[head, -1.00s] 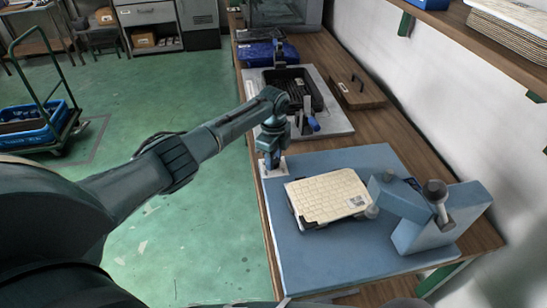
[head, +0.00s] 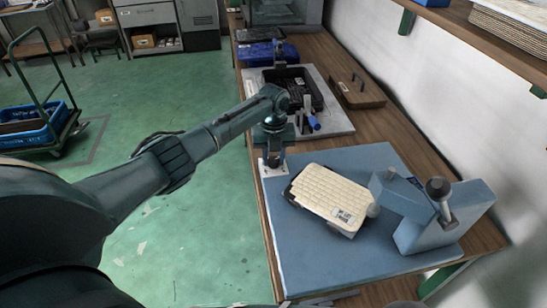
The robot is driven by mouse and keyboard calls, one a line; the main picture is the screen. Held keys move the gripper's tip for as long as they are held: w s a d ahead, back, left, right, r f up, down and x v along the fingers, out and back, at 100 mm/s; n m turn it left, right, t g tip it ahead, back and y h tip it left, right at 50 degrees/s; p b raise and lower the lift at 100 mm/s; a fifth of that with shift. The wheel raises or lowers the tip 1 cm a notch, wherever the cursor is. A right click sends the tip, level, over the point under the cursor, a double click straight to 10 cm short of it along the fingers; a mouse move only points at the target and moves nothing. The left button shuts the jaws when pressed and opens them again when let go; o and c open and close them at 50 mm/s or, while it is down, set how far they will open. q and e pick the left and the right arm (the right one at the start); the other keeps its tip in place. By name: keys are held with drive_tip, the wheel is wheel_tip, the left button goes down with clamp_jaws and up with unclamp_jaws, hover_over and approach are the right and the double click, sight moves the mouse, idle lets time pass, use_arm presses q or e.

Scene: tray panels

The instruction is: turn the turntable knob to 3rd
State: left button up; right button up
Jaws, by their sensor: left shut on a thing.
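A blue board (head: 300,255) lies on the wooden bench. At its far left corner is a small white dial plate (head: 264,171). My left gripper (head: 272,162) points down over this plate and is shut on the turntable knob, which it mostly hides. I cannot read the dial marks. A cream, grid-patterned panel (head: 328,192) with a label at its near right corner sits on a dark support in the middle of the board, turned at an angle to the board's edges. My right gripper is not in view.
A blue-grey fixture (head: 440,222) with a round-topped lever (head: 437,188) stands right of the panel. Farther back are a grey plate with a black tray (head: 311,92) and a wooden block (head: 357,93). A shelf (head: 500,40) overhangs at upper right.

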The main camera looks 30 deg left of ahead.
sight(274, 160)
use_arm(q)
drive_tip(key=m, duration=0.4)
drive_tip(key=shift+m+b, duration=0.3)
drive_tip(key=shift+b, duration=0.1)
drive_tip(key=shift+m+b, duration=0.4)
drive_tip(key=shift+m, duration=1.1)
drive_tip(key=o, duration=1)
drive_tip(key=shift+c, duration=0.2)
wheel_tip(274, 160, up, 13)
drive_tip(key=shift+d, duration=0.1)
